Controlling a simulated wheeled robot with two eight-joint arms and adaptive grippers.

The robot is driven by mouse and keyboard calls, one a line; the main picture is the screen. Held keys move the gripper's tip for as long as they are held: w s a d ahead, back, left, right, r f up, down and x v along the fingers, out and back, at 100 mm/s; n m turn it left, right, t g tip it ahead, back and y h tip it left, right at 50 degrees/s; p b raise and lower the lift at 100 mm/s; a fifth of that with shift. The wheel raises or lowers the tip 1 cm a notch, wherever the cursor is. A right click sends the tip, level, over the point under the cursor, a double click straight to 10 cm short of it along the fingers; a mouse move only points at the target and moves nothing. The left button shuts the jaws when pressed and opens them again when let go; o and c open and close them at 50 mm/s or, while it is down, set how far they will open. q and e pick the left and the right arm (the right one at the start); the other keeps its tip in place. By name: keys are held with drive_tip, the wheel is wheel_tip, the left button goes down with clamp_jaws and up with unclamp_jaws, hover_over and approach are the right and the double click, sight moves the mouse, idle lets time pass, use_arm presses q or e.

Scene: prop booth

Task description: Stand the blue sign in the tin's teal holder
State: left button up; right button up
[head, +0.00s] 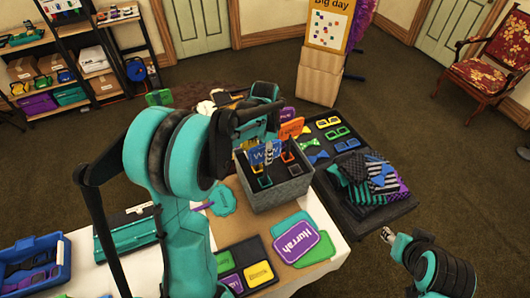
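The grey tin (282,197) stands on the table below my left arm. The blue sign (256,155), with pale lettering, is upright over the tin's left part. My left gripper (268,154) points down at the sign, and its narrow metal fingers look closed on it. A small teal-edged holder (265,182) shows inside the tin, below the sign. I cannot tell whether the sign's lower end touches the holder. My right gripper (387,235) is away from the tin at the lower right, too small to read as open or shut.
An orange sign (291,129) stands near the tin's back. A black tray (338,132) of glasses and bow ties lies behind, with a pile of ties (368,180) at right. A blue crate (36,262) stands at lower left.

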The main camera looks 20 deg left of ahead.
use_arm(q)
drive_tip(key=shift+r, duration=0.25)
wheel_tip(320, 180, up, 12)
drive_tip(key=shift+f+p, duration=0.2)
drive_tip(key=shift+p, duration=0.8)
drive_tip(key=shift+s+r, duration=0.1)
drive_tip(key=shift+r, duration=0.2)
drive_tip(key=s+d+f+n+t, duration=0.1)
drive_tip(key=s+d+n+t, duration=0.2)
drive_tip(key=s, duration=0.5)
drive_tip(key=s+d+n+t, duration=0.4)
drive_tip(key=s+n, duration=0.1)
drive_tip(key=s, duration=0.4)
drive_tip(key=shift+d+f, duration=0.2)
drive_tip(key=shift+f, duration=0.2)
drive_tip(key=shift+w, duration=0.15)
